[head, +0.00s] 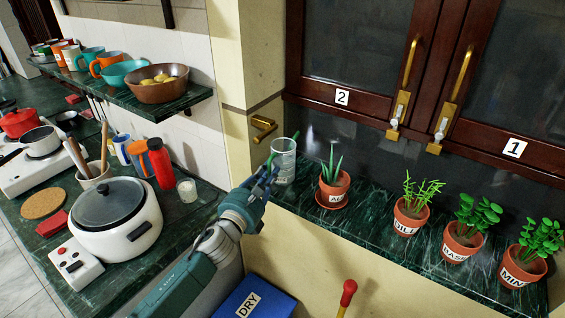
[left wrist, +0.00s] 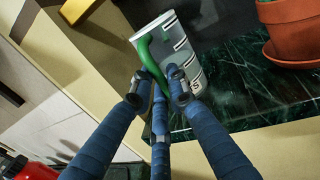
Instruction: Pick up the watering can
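The watering can is a pale grey cylinder with dark markings (head: 284,161) and a curved green handle. It stands on the dark green marble ledge, left of the aloe pot. In the left wrist view its body (left wrist: 182,62) fills the upper middle, and the green handle (left wrist: 150,58) curves down towards my fingers. My left gripper (head: 264,178) is at the can's near left side. In the left wrist view its blue fingers (left wrist: 158,92) stand apart around the lower handle. Firm contact does not show. My right gripper is not in view.
The aloe pot (head: 334,190) stands close to the can's right, with more herb pots along the ledge (head: 375,222). A pillar with a brass hook (head: 262,128) is behind. A blue "DRY" box (head: 240,302) is below.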

